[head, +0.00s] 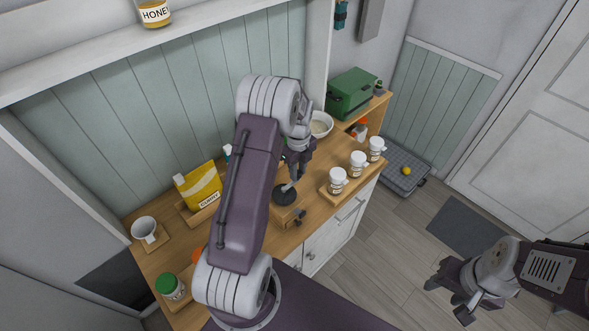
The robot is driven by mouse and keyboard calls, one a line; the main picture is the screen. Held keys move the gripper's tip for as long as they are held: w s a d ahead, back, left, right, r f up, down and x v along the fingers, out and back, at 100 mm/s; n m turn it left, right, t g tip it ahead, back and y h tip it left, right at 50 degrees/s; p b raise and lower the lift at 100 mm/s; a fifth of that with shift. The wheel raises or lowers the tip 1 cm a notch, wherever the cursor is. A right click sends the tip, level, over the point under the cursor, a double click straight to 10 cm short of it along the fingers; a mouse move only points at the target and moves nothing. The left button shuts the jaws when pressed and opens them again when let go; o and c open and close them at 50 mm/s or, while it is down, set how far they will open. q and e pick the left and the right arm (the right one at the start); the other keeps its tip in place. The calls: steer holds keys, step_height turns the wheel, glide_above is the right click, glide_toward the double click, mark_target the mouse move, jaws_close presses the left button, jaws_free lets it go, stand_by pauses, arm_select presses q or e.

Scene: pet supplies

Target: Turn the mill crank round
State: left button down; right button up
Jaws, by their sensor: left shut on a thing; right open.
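The mill (286,197), with a dark round top over a wooden body, stands on the wooden counter near its front edge. My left gripper (296,178) points down just above the mill and is shut on the crank; its fingers and arm hide most of the crank. A light-coloured bit shows at the fingertips over the mill's top. My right gripper (448,298) is open and empty, out over the floor at the lower right, far from the mill.
On the counter (223,240) are several white lidded jars (338,181) to the right, a white bowl (321,123) behind, a yellow bag (200,185), a white mug (144,228) and a green-lidded jar (169,286) at left. A green box (351,93) stands at the back right.

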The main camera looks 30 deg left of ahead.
mark_target(300, 174)
arm_select(q)
steer(key=shift+s+d+m, duration=0.25)
steer(key=shift+d+m, duration=0.2)
steer(key=shift+m, duration=0.35)
steer(key=c, duration=1.1)
jaws_free()
steer(key=shift+c, duration=0.2)
steer(key=shift+r, duration=0.1)
step_height(300, 174, up, 9)
steer(key=shift+f+b, duration=0.1)
steer(key=shift+b, duration=0.8)
